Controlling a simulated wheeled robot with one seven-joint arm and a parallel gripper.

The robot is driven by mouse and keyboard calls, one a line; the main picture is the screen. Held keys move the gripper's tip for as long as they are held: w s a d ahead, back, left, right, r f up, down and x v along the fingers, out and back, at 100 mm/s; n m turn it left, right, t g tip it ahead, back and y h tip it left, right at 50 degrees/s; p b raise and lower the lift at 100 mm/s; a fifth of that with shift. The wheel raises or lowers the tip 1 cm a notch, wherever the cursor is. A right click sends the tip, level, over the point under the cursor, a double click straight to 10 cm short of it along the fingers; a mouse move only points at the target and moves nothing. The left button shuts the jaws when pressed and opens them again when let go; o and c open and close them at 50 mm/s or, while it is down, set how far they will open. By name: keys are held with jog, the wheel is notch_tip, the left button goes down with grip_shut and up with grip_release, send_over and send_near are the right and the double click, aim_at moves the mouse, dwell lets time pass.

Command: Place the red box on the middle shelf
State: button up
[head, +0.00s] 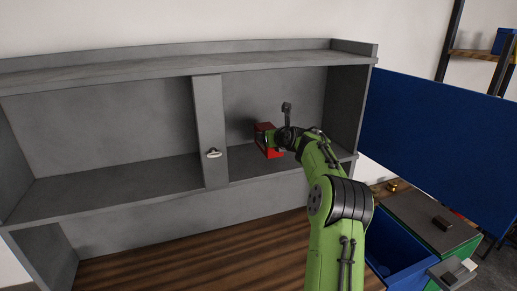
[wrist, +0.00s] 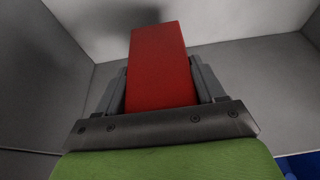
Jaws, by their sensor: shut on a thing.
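The red box (head: 266,140) is in the right bay of the grey shelf unit in the head view, between the top board and the middle shelf (head: 110,185). My gripper (head: 272,141) is shut on it, with the green arm reaching in from the lower right. In the wrist view the red box (wrist: 160,65) stands between the two dark fingers of my gripper (wrist: 160,85), which press on its left and right sides. The box is partly hidden by the gripper in the head view. I cannot tell whether its underside touches the shelf.
A grey upright divider (head: 209,130) with a small white handle stands left of the box. The top board (head: 200,68) is above. A blue panel (head: 435,140) and a blue open bin (head: 400,265) are at the right. The left bay is empty.

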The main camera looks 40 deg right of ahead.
jog(key=f, duration=0.2)
jog(key=w+f, duration=0.1)
jog(key=shift+w+d+f, duration=0.1)
jog(key=shift+w+f, duration=0.05)
jog(key=shift+f, duration=0.25)
jog(key=shift+s+r, duration=0.2)
jog(key=shift+s, duration=0.15)
jog(key=shift+f, duration=0.15)
jog(key=o, duration=1.7)
jog(key=shift+w+f, duration=0.1)
jog(key=shift+f, duration=0.1)
jog(key=shift+c, duration=0.2)
jog(key=shift+r, duration=0.1)
jog(key=shift+r, duration=0.1)
jog(key=shift+s+r, duration=0.15)
jog(key=shift+s, duration=0.15)
jog(key=b+v, duration=0.3)
jog(key=v, duration=0.8)
jog(key=shift+s+a, duration=0.2)
jog(key=shift+a, duration=0.1)
